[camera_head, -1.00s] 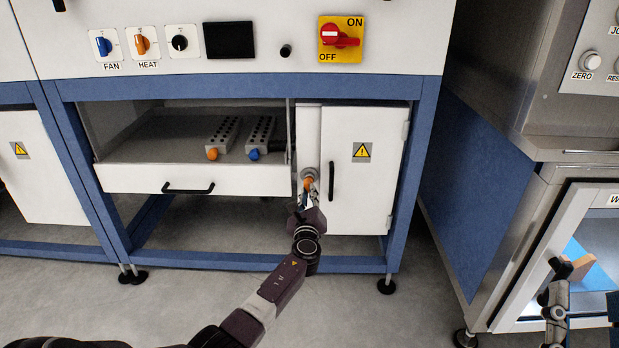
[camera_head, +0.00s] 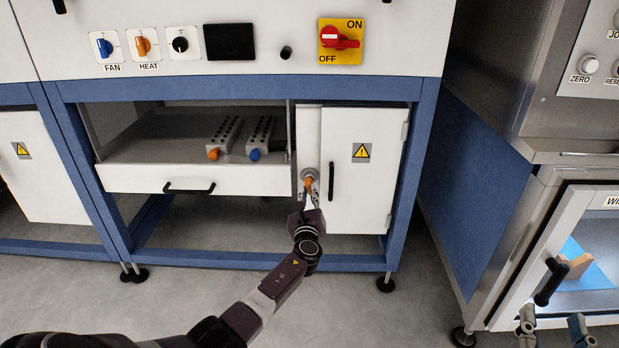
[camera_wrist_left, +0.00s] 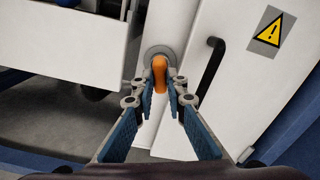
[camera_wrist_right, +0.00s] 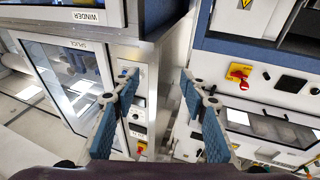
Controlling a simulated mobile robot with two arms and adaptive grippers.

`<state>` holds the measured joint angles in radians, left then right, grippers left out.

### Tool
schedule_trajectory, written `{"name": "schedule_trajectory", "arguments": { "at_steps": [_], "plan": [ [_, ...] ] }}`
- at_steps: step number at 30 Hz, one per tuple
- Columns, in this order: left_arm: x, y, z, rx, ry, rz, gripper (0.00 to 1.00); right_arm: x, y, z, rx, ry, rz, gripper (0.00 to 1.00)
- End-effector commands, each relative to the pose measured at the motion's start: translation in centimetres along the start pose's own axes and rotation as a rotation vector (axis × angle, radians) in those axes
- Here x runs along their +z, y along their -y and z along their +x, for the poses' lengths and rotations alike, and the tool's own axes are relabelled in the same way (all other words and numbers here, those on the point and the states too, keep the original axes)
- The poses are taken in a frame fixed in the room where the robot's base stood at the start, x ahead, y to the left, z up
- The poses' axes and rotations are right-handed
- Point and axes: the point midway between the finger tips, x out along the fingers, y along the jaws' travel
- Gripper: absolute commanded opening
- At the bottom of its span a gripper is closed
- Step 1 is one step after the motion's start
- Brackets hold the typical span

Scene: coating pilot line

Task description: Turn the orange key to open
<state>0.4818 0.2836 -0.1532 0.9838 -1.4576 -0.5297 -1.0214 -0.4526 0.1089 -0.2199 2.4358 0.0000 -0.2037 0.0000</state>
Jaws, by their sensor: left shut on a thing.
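The orange key (camera_head: 309,182) sits in a round lock on the white panel left of the cabinet door (camera_head: 368,190). It also shows in the left wrist view (camera_wrist_left: 160,72), its grip roughly upright. My left gripper (camera_head: 310,193) is shut on the key, with a finger on each side of it in the left wrist view (camera_wrist_left: 163,88). The door, with a black bar handle (camera_head: 331,181) and a warning sign, looks shut. My right gripper (camera_head: 553,326) is open and empty at the bottom right. Its spread fingers also show in the right wrist view (camera_wrist_right: 158,85).
A drawer (camera_head: 240,181) left of the lock holds two grey blocks with an orange and a blue knob. A red switch (camera_head: 339,38) and smaller knobs are above. At right, a glazed cabinet door has a black handle (camera_head: 551,281). Blue frame posts flank the white cabinet.

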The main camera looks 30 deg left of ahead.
Motion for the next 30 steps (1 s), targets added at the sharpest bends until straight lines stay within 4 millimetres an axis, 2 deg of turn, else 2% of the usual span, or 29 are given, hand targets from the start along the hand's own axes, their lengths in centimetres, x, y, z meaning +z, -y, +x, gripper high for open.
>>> {"name": "schedule_trajectory", "arguments": {
  "at_steps": [29, 30],
  "plan": [
    [-0.3, -0.1, -0.1, 0.001, -0.005, 0.234, 0.0, 7.4, -1.0, -2.0, 0.02, 0.353, -0.007, 0.4],
    [-0.3, -0.1, -0.1, 0.001, -0.005, 0.233, 0.15, 7.5, -1.0, -2.1, 0.02, 0.353, -0.007, 0.4]
  ]
}}
